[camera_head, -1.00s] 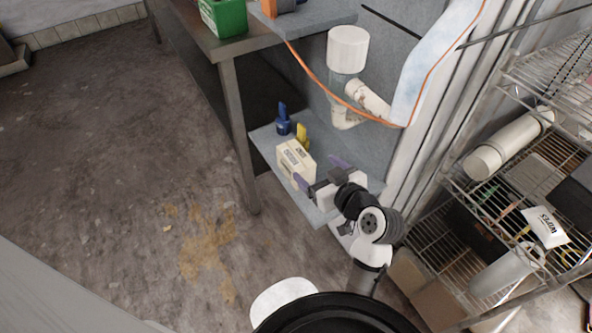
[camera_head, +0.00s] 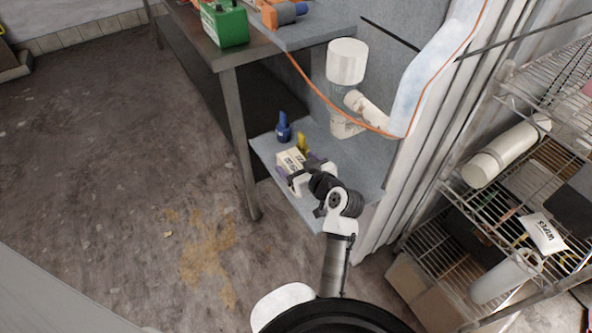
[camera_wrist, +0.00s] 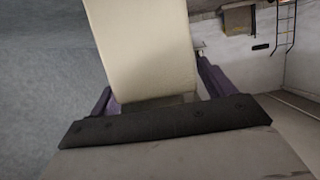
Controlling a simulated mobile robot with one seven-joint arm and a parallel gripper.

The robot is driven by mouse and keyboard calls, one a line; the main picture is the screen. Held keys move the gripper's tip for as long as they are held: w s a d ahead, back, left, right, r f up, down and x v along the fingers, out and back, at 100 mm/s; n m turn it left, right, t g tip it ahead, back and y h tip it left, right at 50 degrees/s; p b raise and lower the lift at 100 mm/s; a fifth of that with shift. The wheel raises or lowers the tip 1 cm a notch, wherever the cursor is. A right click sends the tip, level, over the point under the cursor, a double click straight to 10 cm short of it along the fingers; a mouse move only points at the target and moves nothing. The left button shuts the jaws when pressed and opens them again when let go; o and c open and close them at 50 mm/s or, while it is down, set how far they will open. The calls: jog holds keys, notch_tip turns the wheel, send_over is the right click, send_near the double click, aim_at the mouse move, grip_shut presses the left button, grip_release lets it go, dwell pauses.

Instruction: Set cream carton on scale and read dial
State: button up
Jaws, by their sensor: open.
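The cream carton (camera_head: 289,159) has dark lettering on its label and stands on the low grey shelf. My gripper (camera_head: 299,166) is around it, with its purple fingers open on either side. In the wrist view, the carton's plain cream face (camera_wrist: 145,45) fills the space between the fingers of my gripper (camera_wrist: 157,85). I cannot tell whether either finger touches it. The gripper hides the carton's lower right part in the head view. I cannot make out a scale or a dial in either view.
A blue bottle (camera_head: 283,128) and a yellow object (camera_head: 303,143) stand close behind the carton on the low grey shelf (camera_head: 352,172). White pipework (camera_head: 347,62) and an orange cord are behind. A metal table stands at left, a wire rack (camera_head: 480,215) at right.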

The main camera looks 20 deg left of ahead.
jog(key=shift+w+a+f, duration=0.25)
jog(key=shift+w+a, duration=0.1)
jog(key=shift+a, duration=0.1)
jog(key=c, duration=1.4)
jog(key=shift+r, duration=0.1)
jog(key=shift+c, duration=1.2)
